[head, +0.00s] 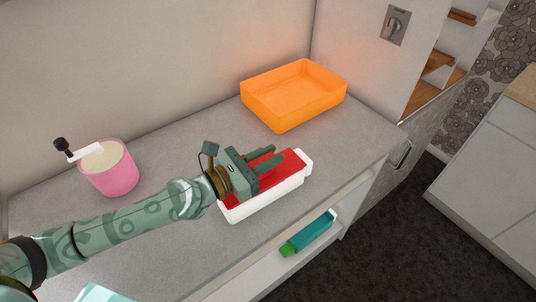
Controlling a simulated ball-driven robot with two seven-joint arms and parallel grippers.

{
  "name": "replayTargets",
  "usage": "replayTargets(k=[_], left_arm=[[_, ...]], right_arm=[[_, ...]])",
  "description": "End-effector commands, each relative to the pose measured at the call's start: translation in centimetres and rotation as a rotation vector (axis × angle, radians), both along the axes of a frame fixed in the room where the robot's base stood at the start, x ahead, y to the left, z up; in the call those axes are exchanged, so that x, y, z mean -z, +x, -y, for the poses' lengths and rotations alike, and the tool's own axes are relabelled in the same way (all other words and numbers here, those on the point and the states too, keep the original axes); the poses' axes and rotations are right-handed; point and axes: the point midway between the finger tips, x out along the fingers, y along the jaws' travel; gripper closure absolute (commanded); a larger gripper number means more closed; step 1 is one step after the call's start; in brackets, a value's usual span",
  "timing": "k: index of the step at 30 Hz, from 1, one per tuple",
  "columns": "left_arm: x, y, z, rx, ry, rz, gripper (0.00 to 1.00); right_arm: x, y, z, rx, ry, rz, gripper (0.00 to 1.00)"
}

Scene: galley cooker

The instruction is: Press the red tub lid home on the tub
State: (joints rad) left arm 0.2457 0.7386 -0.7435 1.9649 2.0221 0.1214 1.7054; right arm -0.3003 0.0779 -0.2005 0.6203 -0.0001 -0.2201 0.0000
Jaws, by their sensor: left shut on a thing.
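The white tub (264,202) stands on the grey counter in the middle of the head view, its long side running from lower left to upper right. The red tub lid (293,163) lies over its top, within the white edges. I cannot tell whether it sits fully down all round. My left gripper (281,157) reaches over the lid from the left and is shut on it. The gripper and wrist hide the lid's middle and part of its left end. My right gripper is not in view.
An orange tray (294,101) stands empty behind the tub. A pink container with a crank handle (109,174) stands at the left. A teal bottle with a green cap (308,235) lies on the shelf below the counter's front edge. The counter (185,160) between them is clear.

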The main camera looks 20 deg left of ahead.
Motion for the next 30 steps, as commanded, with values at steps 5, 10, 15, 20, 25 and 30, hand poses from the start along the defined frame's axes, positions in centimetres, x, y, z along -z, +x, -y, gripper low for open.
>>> replayTargets(k=[5,10,15,20,25,30], left_arm=[[0.63,0.01,0.00,0.000,0.000,0.000,1.00],[0.84,0.01,0.00,0.000,0.000,0.000,1.00],[0.83,-0.01,0.01,0.000,0.001,-0.001,0.61],[0.79,0.00,-0.01,0.000,0.000,0.000,0.55],[0.78,0.00,-0.01,0.000,0.000,0.000,0.28],[0.77,0.01,0.00,0.000,0.000,0.000,0.28]], right_arm=[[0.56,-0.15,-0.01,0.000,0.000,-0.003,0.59],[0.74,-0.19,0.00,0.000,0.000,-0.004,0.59],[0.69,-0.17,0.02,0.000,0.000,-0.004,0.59],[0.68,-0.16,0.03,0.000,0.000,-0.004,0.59],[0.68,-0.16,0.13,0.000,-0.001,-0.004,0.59],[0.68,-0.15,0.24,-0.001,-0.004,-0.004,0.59]])
